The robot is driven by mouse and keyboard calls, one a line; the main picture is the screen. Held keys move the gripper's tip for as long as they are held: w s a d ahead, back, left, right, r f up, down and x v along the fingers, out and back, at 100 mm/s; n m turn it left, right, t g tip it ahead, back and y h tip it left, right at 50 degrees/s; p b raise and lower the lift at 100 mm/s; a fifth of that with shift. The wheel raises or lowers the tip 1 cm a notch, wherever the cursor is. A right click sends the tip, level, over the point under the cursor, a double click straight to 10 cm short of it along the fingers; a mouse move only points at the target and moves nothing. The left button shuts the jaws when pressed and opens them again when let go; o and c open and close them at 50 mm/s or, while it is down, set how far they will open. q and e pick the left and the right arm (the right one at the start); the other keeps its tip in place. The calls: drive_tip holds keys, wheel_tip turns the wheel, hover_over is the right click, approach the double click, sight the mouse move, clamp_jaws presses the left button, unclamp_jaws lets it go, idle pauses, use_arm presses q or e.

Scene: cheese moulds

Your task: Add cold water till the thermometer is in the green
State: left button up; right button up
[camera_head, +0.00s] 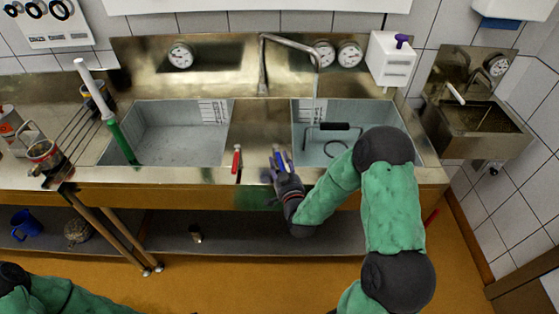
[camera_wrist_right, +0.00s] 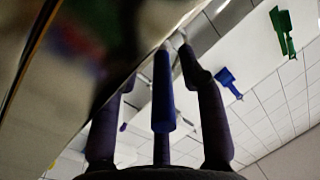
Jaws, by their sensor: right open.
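My right gripper (camera_head: 280,166) is open at the front edge of the counter, around or beside a blue lever (camera_head: 287,160). In the right wrist view the blue lever (camera_wrist_right: 163,92) stands between the dark fingers; contact cannot be told. A red lever (camera_head: 237,160) is to its left. A metal spout (camera_head: 290,45) ends above the right basin (camera_head: 310,150), with a thin pale streak below it. Round dials (camera_head: 323,54) (camera_head: 349,54) are on the back panel behind the right basin, and another dial (camera_head: 180,57) is behind the left one. Their readings are too small to tell.
The left basin (camera_head: 180,135) has a white and green stick (camera_head: 105,105) leaning in it. A black-handled item (camera_head: 327,127) is in the right basin, partly behind my right arm. A white dispenser (camera_head: 390,60) and small wall sink (camera_head: 480,128) are at right. A shelf runs below.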

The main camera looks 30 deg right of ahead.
drive_tip(key=v, duration=1)
drive_tip(key=shift+s, duration=0.35)
drive_tip(key=shift+a, duration=0.1)
